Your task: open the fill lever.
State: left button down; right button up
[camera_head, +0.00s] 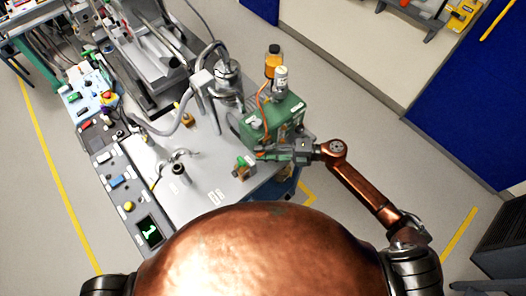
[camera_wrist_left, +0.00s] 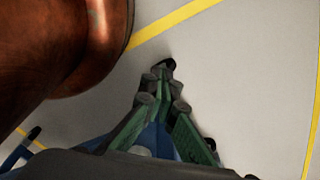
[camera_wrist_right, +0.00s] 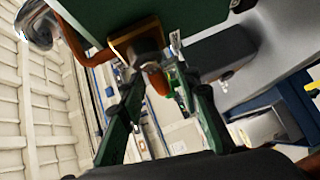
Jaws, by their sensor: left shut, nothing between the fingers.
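My right gripper (camera_head: 262,153) reaches in from the right, low beside the green box (camera_head: 278,118) at the table's right corner. In the right wrist view its fingers (camera_wrist_right: 160,85) are apart. An orange-brown handle (camera_wrist_right: 157,80), which may be the fill lever, shows between them with a green part (camera_wrist_right: 173,78) beside it. I cannot tell whether the fingers touch it. In the head view a small green fitting (camera_head: 243,167) sits just left of the fingertips. My left gripper (camera_wrist_left: 165,68) is shut and empty over bare floor, outside the head view.
The grey table (camera_head: 200,205) holds a metal vessel with hoses (camera_head: 228,75), an amber bottle (camera_head: 273,62) behind the green box, and a small black post (camera_head: 179,170). A control panel (camera_head: 118,180) runs along the left edge. Floor to the right is mostly clear.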

jog(key=shift+w, duration=0.1)
jog(key=shift+w+f, duration=0.1)
jog(key=shift+c, duration=0.8)
jog(key=c, duration=0.3)
grip_shut()
pick_arm(q)
jog(key=shift+w+a, duration=0.1)
jog(key=shift+w, duration=0.05)
jog(key=shift+w, duration=0.25)
